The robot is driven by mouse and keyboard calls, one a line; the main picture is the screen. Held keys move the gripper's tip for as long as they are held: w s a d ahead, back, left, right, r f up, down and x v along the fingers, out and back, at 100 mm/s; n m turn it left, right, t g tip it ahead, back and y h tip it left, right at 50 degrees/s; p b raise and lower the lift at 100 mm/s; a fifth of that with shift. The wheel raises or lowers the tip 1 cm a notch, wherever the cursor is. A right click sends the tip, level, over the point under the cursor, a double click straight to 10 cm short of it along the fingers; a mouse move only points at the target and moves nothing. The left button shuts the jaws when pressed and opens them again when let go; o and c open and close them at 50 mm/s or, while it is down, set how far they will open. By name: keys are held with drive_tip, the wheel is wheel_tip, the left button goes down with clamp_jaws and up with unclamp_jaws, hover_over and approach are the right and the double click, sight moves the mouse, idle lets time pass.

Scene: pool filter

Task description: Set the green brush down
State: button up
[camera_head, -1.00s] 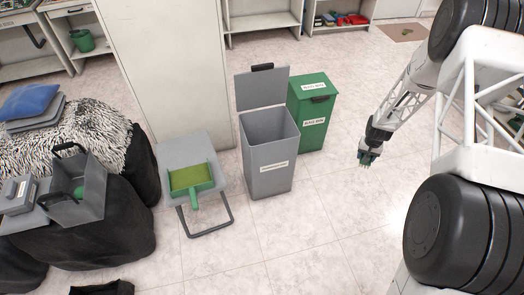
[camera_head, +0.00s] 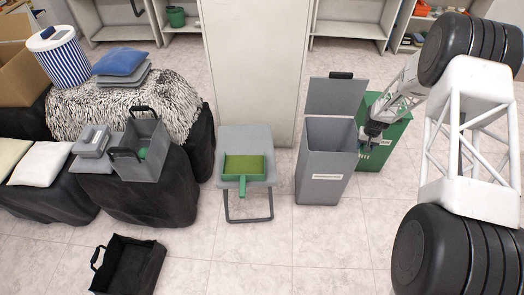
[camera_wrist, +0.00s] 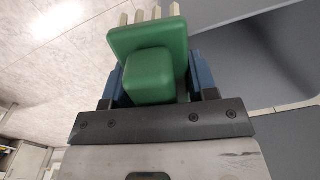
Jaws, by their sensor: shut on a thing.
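My gripper (camera_wrist: 152,85) is shut on the green brush (camera_wrist: 150,45), whose pale bristles point away from the wrist in the wrist view. In the head view my gripper (camera_head: 368,138) is at the right, in front of the green bin and beside the open grey bin. The brush is too small there to make out clearly. A green dustpan (camera_head: 244,166) with a yellow-green inside lies on a grey stool (camera_head: 245,139), its handle hanging toward the front. A gap of floor and the grey bin lie between my gripper and the stool.
The open grey bin (camera_head: 325,160) stands between the stool and the green bin (camera_head: 385,155). A grey caddy (camera_head: 145,165) and fur-covered bench are at left. A black open bag (camera_head: 130,265) lies on the floor. The front middle floor is clear.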

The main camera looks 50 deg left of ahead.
drive_tip(key=s+a+n, duration=0.2)
drive_tip(key=s+a, duration=0.1)
drive_tip(key=a, duration=0.9)
drive_tip(key=n, duration=0.9)
hover_over(248, 136)
drive_tip(key=shift+s+f, duration=0.15)
drive_tip(key=shift+f, duration=0.4)
drive_tip(key=shift+a, duration=0.1)
drive_tip(key=shift+f, duration=0.1)
drive_tip(key=shift+f, duration=2.8)
drive_tip(key=shift+f, duration=0.1)
drive_tip(key=shift+f, duration=2)
